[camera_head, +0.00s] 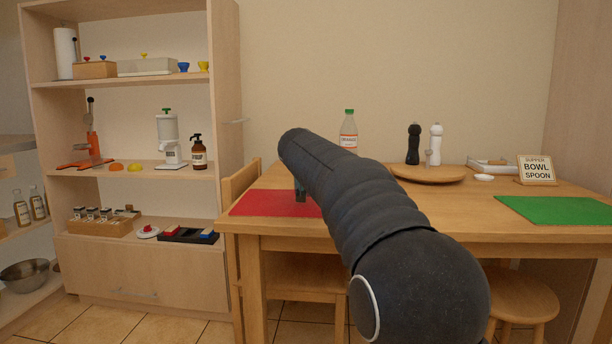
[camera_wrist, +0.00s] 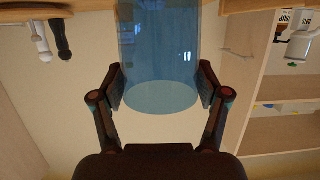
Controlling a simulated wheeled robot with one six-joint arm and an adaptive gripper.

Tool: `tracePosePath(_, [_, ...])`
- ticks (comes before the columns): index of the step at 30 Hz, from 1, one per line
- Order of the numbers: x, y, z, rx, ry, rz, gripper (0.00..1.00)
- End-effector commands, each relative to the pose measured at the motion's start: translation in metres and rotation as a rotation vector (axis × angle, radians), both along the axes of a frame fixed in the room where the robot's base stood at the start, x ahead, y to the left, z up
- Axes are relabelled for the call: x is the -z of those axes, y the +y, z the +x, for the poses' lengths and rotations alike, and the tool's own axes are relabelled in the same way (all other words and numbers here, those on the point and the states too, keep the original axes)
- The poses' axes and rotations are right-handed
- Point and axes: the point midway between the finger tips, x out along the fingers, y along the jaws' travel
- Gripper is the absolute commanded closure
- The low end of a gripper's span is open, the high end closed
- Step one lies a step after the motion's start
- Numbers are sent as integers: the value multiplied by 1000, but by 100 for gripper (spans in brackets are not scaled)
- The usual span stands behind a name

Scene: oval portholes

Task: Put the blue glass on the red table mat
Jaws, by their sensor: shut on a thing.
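The blue glass (camera_wrist: 158,45) is clear and see-through. It stands between the two fingers of my gripper (camera_wrist: 160,88) in the wrist view, with a finger pad against each side. My gripper is shut on it. The wrist picture looks upside down, and the top edge cuts off the glass. In the head view my dark arm hides the glass and most of the gripper. Only a small dark part of the gripper (camera_head: 300,192) shows over the red table mat (camera_head: 265,205). The mat lies at the left end of the wooden table. Its right part is hidden behind my arm.
An orange-labelled bottle (camera_head: 349,132) stands behind my arm. Black and white mills (camera_head: 414,145) stand on a round board (camera_head: 428,175). A sign (camera_head: 536,170) and a green mat (camera_head: 560,212) are at the right. A chair (camera_head: 240,183) and tall shelf (camera_head: 222,100) are left.

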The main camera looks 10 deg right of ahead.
Motion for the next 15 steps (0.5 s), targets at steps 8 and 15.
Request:
tracePosePath(8, [30, 0, 0, -1, 0, -1, 69])
tracePosePath(15, [29, 0, 0, -1, -1, 0, 69])
